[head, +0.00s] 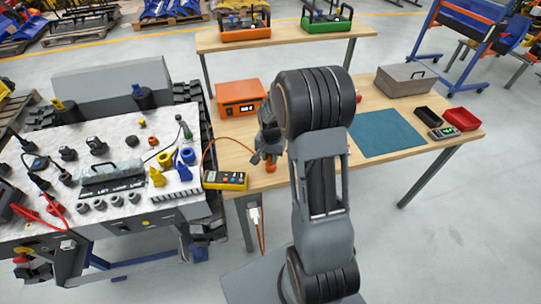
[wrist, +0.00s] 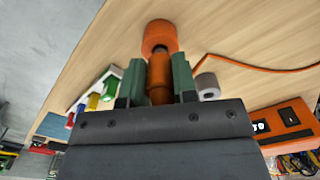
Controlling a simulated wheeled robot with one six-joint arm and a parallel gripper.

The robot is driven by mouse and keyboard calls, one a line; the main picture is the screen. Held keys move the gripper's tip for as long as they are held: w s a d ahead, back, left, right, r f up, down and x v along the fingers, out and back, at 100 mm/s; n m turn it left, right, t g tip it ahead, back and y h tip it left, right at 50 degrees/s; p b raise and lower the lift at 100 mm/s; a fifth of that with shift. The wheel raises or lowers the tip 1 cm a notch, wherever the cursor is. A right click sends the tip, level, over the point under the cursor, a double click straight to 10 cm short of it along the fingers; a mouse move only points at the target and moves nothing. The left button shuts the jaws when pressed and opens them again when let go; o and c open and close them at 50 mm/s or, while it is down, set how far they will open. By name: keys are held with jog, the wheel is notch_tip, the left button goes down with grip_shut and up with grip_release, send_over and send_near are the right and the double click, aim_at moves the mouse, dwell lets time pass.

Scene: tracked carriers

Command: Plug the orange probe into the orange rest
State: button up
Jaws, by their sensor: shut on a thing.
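My gripper (wrist: 157,65) is shut on the orange probe (wrist: 159,80), which sits between its two green fingers. A brighter orange cylinder (wrist: 160,37), apparently the orange rest, lies just beyond the probe's far end in the wrist view. The two overlap there, and I cannot tell whether the probe is inside it, touching or apart. In the head view my gripper (head: 267,153) points down near the bench's left front, with the orange piece (head: 270,167) just below it. The probe is mostly hidden there by the gripper.
A grey ring-shaped rest (wrist: 207,86) stands right of the fingers. An orange cable (wrist: 255,67) crosses the wood. The orange box with a display (head: 240,97) stands behind; a yellow meter (head: 225,180) lies left. A white rack with coloured pieces (wrist: 94,97) shows in the wrist view.

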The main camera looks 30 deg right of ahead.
jog(key=shift+f+b, duration=0.55)
jog(key=shift+f, duration=0.25)
jog(key=o, duration=1)
notch_tip(320, 180, up, 14)
jog(key=shift+f, duration=0.1)
jog(key=shift+f+n, duration=0.2)
jog(key=shift+n, duration=0.2)
jog(key=s+a+r+n+t, duration=0.1)
jog(key=s+a+n, duration=0.1)
jog(key=s, duration=0.3)
jog(key=s+a+r+n+t, duration=0.1)
jog(key=s+a+n, duration=0.2)
jog(key=s+a, duration=0.1)
jog(key=s+a+r+n+t, duration=0.1)
jog(key=s+a+n, duration=0.2)
jog(key=s, duration=0.4)
jog(key=shift+a+r+t, duration=0.25)
jog(key=shift+a+t, duration=0.05)
